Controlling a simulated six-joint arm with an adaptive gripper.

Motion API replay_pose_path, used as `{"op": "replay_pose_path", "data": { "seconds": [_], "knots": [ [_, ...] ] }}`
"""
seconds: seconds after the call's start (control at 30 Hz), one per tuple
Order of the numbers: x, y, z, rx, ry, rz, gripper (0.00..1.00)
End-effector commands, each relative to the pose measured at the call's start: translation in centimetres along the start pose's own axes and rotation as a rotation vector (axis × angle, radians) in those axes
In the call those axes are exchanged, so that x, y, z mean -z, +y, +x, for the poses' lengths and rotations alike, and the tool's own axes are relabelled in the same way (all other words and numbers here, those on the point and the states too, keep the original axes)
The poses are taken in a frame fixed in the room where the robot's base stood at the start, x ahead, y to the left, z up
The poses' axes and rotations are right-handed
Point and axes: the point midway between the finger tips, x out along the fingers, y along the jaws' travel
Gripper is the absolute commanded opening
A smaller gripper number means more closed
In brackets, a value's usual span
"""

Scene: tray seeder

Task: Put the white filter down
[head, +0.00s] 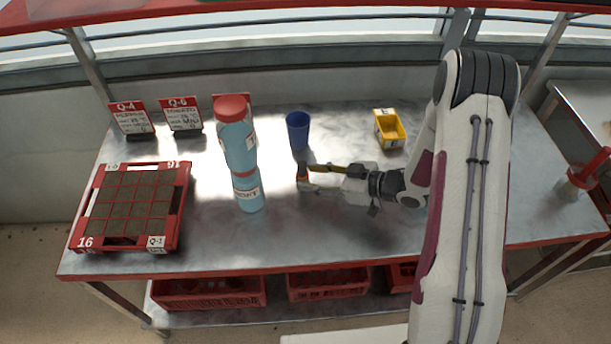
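My gripper (304,178) reaches in from the right, low over the middle of the metal table. Its two fingers are spaced apart and point left. A small pale and dark shape shows at the fingertips, too small to identify. I cannot make out whether it is the white filter or part of the fingers, or whether it is gripped. No white filter can be clearly picked out elsewhere on the table.
A tall blue bottle with a red cap (238,150) stands left of my gripper. A blue cup (298,131) stands behind it, and a yellow bin (389,129) back right. A red seed tray (178,215) lies left. The front middle of the table (330,240) is clear.

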Motion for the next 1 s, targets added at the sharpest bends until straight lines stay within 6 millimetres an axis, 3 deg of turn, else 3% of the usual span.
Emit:
{"op": "replay_pose_path", "data": {
  "seconds": [0.6, 1.0],
  "knots": [
    [0.0, 0.1, -7.5, -0.002, 0.001, 0.0, 0.39],
    [0.0, 0.0, -8.9, 0.0, 0.0, 0.0, 0.39]
  ]
}}
